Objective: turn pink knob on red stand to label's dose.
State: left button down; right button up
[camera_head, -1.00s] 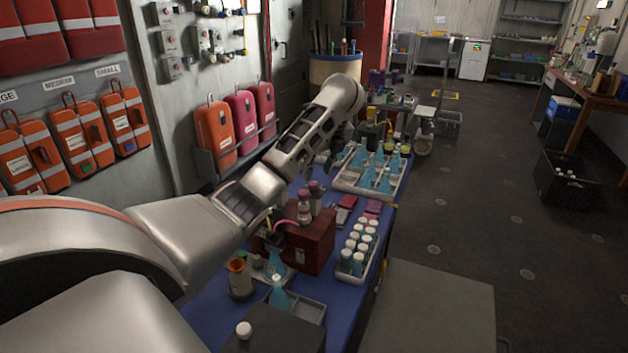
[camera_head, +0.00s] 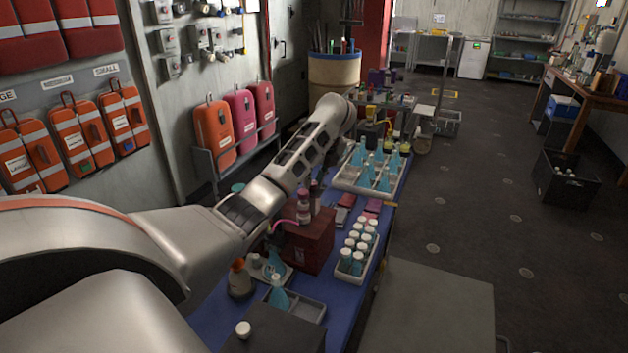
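The dark red stand (camera_head: 310,244) sits on the blue-covered table, with small bottles (camera_head: 303,212) and a curved pink piece (camera_head: 284,222) at its top. I cannot make out a pink knob or read a dose on the stand's small pale label. My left arm reaches in from the left across the stand's far side. My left gripper (camera_head: 326,166) is a dark shape below the arm's far end, above and behind the stand, mostly hidden by my own links. Its fingers are too small and dark to read. My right gripper is not in view.
A white rack of white-capped bottles (camera_head: 345,270) stands right of the red stand. A tray of blue flasks (camera_head: 348,181) lies beyond. A grey tray (camera_head: 312,309) and a brown bottle (camera_head: 240,280) are in front. The floor to the right is mostly open.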

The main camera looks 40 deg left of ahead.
pick_arm(q)
jog(key=shift+w+d+f+n, duration=0.1)
jog(key=shift+d+n, duration=0.1)
jog(key=shift+n, duration=0.3)
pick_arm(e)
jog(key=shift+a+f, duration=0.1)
pick_arm(q)
jog(key=shift+n+g+b, duration=0.5)
jog(key=shift+n+b, duration=0.2)
jog(key=shift+n, duration=0.3)
jog(key=shift+w+a+n+g+b, duration=0.1)
jog(key=shift+n+g+b, duration=0.2)
jog(key=shift+n+b, duration=0.25)
jog(key=shift+f+n+b, duration=0.1)
jog(key=shift+n+b, duration=0.25)
jog(key=shift+b, duration=0.05)
jog(key=shift+n+b, duration=0.4)
jog(key=shift+n+g+b, duration=0.7)
jog(key=shift+n+b, duration=0.4)
jog(key=shift+b, duration=0.2)
jog(key=shift+a, duration=0.1)
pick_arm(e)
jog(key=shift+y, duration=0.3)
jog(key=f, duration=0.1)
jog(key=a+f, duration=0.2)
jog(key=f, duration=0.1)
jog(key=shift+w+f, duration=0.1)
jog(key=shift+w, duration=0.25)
pick_arm(q)
jog(key=shift+r, duration=0.2)
